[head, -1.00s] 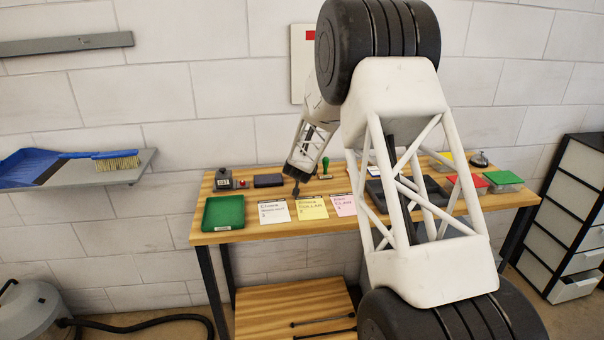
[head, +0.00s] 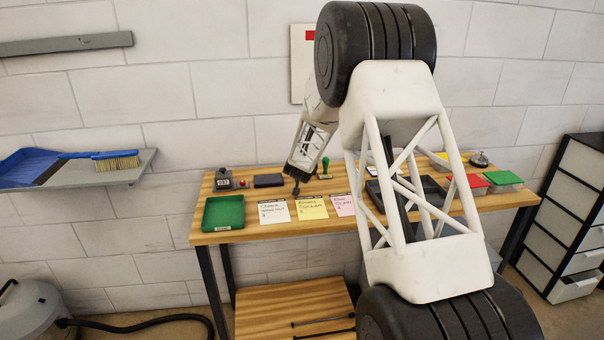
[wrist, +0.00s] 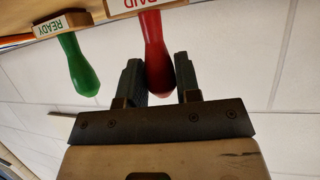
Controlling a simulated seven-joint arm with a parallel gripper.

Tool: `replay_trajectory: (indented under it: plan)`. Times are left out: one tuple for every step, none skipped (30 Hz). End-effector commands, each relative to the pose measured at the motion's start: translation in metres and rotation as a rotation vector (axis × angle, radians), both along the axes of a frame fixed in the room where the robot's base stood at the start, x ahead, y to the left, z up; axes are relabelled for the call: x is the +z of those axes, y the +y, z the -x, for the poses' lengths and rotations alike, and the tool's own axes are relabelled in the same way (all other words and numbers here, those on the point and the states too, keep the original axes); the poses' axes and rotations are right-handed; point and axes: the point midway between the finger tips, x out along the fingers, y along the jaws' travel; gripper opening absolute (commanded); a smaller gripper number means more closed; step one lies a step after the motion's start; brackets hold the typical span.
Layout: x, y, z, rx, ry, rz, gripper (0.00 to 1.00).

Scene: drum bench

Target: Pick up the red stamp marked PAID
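In the wrist view the red stamp (wrist: 153,38) has a red rounded handle and a wooden block. Its white label, cut by the top edge, shows red letters ending in "AID". My gripper (wrist: 160,78) is open, with one finger on each side of the handle's end. The handle looks nearer the left finger; I cannot tell whether they touch. The green stamp (wrist: 78,65), labelled READY, is just to the left. In the head view my gripper (head: 296,189) is over the bench beside the green stamp (head: 325,166); I cannot make out the red stamp there.
The wooden bench (head: 260,232) holds a green tray (head: 223,212), a black pad (head: 268,180) and white, yellow and pink cards (head: 312,208) in front of my gripper. Red and green boxes (head: 502,178) and a bell (head: 479,159) stand right. My arm hides part of the bench.

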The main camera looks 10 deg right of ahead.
Motion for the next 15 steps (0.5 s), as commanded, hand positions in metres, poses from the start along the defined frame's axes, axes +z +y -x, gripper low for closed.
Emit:
replay_trajectory:
  plan:
    - [0.0,0.0,0.0,0.0,0.0,0.0,0.18]
    - [0.0,0.0,0.0,0.0,0.0,0.0,0.14]
    - [0.0,0.0,0.0,0.0,0.0,0.0,0.07]
    - [0.0002,0.0,0.0,0.0,0.0,0.0,0.07]
    - [0.0002,0.0,0.0,0.0,0.0,0.0,0.07]
    - [0.0002,0.0,0.0,0.0,0.0,0.0,0.07]
    - [0.0002,0.0,0.0,0.0,0.0,0.0,0.07]
    - [0.0002,0.0,-0.0001,0.0,0.0,0.0,0.07]
    - [0.0003,0.0,0.0,0.0,0.0,0.0,0.07]
    - [0.0005,0.0,0.0,0.0,0.0,0.0,0.07]
    - [0.0009,0.0,-0.0001,0.0,0.0,0.0,0.07]
    - [0.0017,0.0,-0.0001,0.0,-0.001,0.0,0.07]
    - [0.0027,0.0,-0.0001,0.0,-0.001,0.0,0.07]
    - [0.0039,0.0,-0.0001,0.0,-0.001,0.0,0.07]
    - [0.0061,0.0,-0.0002,0.0,-0.001,0.0,0.07]
